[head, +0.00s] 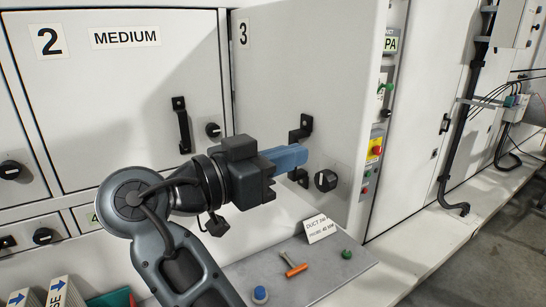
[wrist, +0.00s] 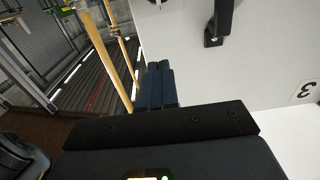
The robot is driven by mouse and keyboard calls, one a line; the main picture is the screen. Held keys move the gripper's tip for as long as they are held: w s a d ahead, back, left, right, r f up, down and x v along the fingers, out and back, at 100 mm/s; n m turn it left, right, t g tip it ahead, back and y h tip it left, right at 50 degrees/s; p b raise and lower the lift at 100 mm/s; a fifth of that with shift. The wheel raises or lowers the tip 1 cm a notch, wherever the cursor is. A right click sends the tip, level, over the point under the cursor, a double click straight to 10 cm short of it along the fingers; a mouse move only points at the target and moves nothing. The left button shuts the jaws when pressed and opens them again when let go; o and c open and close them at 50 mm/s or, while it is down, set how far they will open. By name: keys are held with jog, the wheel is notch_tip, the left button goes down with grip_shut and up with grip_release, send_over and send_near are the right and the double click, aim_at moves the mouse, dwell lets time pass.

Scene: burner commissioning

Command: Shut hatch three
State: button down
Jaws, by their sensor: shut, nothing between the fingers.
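Hatch three (head: 275,70) is a pale door marked 3, right of hatch 2 in the head view. It appears to stand swung out, its free edge on the right overlapping the panel behind. Its black handle (head: 301,133) is partly hidden by my gripper, and a dark knob (head: 326,180) sits beside it. My gripper (head: 292,157) has its blue fingers together and empty, in front of the handle; contact cannot be told. In the wrist view the fingers (wrist: 160,85) show by the edge of the hatch face (wrist: 240,70), with the handle (wrist: 218,22) above.
Hatch 2 (head: 110,95) is flush on the left. Below, a grey ledge (head: 330,272) holds a small card (head: 319,229), an orange-tipped item (head: 296,270), a green knob (head: 346,254) and a blue-topped one (head: 260,295). A control strip (head: 377,145) is right of the hatch.

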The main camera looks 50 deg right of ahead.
aim_at(343, 140)
jog(key=p+x, duration=0.1)
jog(key=x, duration=0.7)
jog(key=shift+d, duration=0.3)
